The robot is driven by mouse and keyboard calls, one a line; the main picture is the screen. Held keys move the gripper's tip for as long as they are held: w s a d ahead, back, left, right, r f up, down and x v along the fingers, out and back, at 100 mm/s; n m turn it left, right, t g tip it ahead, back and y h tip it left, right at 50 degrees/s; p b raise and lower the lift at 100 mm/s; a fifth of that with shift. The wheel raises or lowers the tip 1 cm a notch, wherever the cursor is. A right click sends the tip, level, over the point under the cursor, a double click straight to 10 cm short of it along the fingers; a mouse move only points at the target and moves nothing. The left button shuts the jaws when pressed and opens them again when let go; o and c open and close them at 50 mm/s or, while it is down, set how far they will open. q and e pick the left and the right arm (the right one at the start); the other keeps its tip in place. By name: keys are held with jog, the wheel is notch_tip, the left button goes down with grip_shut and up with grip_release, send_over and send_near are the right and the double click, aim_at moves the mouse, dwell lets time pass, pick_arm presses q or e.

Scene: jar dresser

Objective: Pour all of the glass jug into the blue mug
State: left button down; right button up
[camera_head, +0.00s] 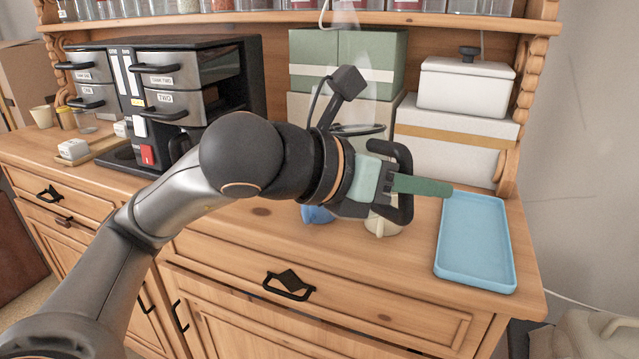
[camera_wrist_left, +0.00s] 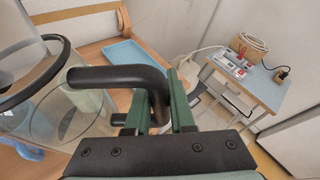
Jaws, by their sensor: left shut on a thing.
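My left gripper (camera_head: 420,186) is shut on the black handle of the glass jug. In the left wrist view its green fingers (camera_wrist_left: 168,105) close around that handle. The clear jug (camera_wrist_left: 45,118) with a dark rim fills the left of that view. In the head view my arm hides most of the jug; its black handle (camera_head: 405,195) shows beyond the gripper. The jug's tilt and contents are hard to tell. The blue mug (camera_head: 318,214) is on the dresser top, mostly hidden below my wrist. A blue patch also shows at the lower left of the wrist view. My right gripper is out of view.
A cream mug (camera_head: 384,225) stands close beside the blue mug. A blue tray (camera_head: 474,242) lies at the right end. A shelf of jars is above.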

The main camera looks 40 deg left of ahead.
pick_arm(q)
jog(key=shift+s+d+f+m+b, duration=0.1)
jog(key=shift+d+f+m+b, duration=0.1)
jog(key=shift+f, duration=0.2)
jog(key=shift+s+d+f+m+b, duration=0.1)
jog(key=shift+f+m+b, duration=0.1)
jog(key=shift+f, duration=0.15)
jog(key=r, duration=0.2)
jog(key=r+m+p, duration=0.1)
jog(key=shift+s+d+r+t+y, duration=0.1)
jog(key=shift+d+r+t+y, duration=0.2)
jog(key=shift+y, duration=0.1)
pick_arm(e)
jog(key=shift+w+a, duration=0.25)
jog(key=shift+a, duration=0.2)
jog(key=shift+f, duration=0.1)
pick_arm(q)
jog(key=shift+s+f, duration=0.1)
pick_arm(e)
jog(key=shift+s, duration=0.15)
